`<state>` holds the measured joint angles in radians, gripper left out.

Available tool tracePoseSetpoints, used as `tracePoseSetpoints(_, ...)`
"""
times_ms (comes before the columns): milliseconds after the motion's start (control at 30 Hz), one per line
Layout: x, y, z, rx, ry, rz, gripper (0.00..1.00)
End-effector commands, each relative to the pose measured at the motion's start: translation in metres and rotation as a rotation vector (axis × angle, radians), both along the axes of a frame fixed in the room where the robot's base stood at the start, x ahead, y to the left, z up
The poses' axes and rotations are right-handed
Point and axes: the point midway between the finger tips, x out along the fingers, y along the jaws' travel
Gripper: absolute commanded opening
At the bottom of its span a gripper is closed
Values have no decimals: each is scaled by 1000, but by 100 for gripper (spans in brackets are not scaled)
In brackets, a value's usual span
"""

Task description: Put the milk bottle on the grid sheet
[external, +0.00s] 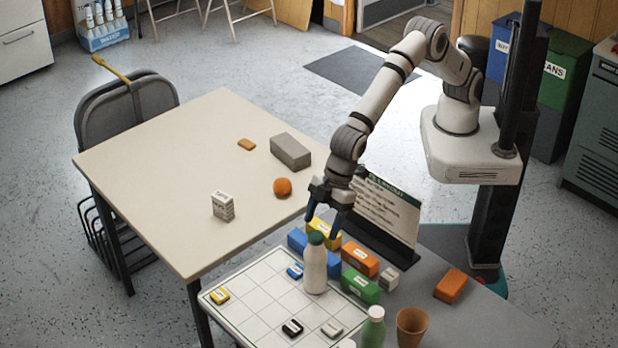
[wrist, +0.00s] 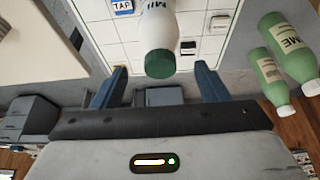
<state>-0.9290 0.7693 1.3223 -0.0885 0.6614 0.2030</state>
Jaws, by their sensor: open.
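The milk bottle (external: 315,266), white with a green cap, stands upright on the white grid sheet (external: 255,293), near its back right side. In the wrist view the bottle (wrist: 157,30) points its green cap towards me, with the grid sheet (wrist: 100,32) behind it. My gripper (external: 323,222) is open just above and behind the cap. In the wrist view the cap lies ahead of and between the spread fingers of my gripper (wrist: 160,70). I see no finger touching the bottle. Part of its label shows; its base is out of the wrist view.
Small yellow (external: 220,295), blue (external: 295,270), black (external: 292,327) and white (external: 332,328) pieces lie on the sheet. Orange (external: 359,260) and green (external: 360,285) boxes stand right of the bottle. A green bottle (external: 373,328), cup (external: 411,327) and sign (external: 385,215) are nearby.

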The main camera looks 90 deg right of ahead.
Motion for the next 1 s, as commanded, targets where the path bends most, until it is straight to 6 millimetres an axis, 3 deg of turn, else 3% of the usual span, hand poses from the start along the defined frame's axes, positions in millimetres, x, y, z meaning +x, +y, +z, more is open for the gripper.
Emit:
tracePoseSetpoints(100,-7,-7,23,2,-1,0,68)
tracePoseSetpoints(300,-14,-14,48,0,0,0,68)
tracePoseSetpoints(667,-16,-17,56,0,1,-1,68)
tracePoseSetpoints(733,-13,-25,60,-2,1,-10,68)
tracePoseSetpoints(867,6,-75,83,-7,5,-69,68)
tracePoseSetpoints(967,20,-146,108,-16,13,-148,68)
tracePoseSetpoints(1000,23,-178,119,-20,16,-184,68)
